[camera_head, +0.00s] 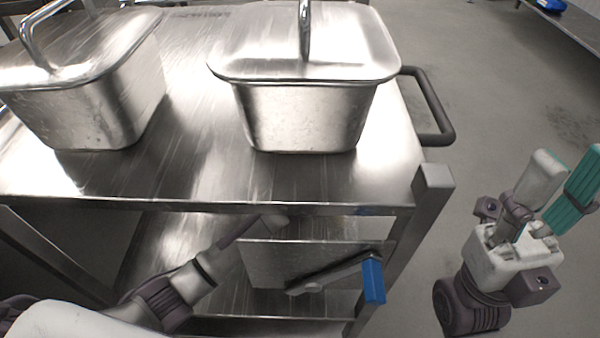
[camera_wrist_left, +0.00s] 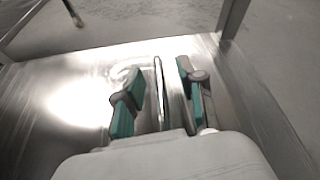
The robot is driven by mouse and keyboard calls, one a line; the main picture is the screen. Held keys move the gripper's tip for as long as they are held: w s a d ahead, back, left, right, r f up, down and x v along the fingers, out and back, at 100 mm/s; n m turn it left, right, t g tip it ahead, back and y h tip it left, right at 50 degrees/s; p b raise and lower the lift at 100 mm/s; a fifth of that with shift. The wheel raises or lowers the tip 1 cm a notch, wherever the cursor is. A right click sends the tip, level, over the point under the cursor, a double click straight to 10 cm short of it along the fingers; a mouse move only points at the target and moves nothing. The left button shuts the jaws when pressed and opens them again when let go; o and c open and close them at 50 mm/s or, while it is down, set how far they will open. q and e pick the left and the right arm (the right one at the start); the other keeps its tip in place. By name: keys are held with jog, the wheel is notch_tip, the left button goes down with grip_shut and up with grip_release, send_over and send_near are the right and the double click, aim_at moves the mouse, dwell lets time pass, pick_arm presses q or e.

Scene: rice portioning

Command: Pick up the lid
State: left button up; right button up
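Two metal pans stand on the steel cart top, both covered. The right pan (camera_head: 305,115) has a flat metal lid (camera_head: 345,45) with an upright bar handle (camera_head: 305,30). The left pan (camera_head: 95,110) has a similar lid (camera_head: 100,40) with a looped handle (camera_head: 35,45). My left arm enters low, and its gripper is hidden behind the cart's front edge in the head view. In the left wrist view my left gripper (camera_wrist_left: 160,70) has its teal fingers apart over shiny metal. A thin upright strip shows between them; I cannot tell what it is. My right gripper (camera_head: 572,170) is open and empty, right of the cart.
The cart top (camera_head: 190,170) is bare in front of and between the pans. A dark push handle (camera_head: 440,110) juts from its right side. A blue-ended item (camera_head: 373,281) lies below the top. Open floor (camera_head: 490,60) lies to the right.

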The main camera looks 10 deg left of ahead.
pick_arm(q)
jog(key=shift+r, duration=0.1)
grip_shut()
jog(key=shift+r, duration=0.1)
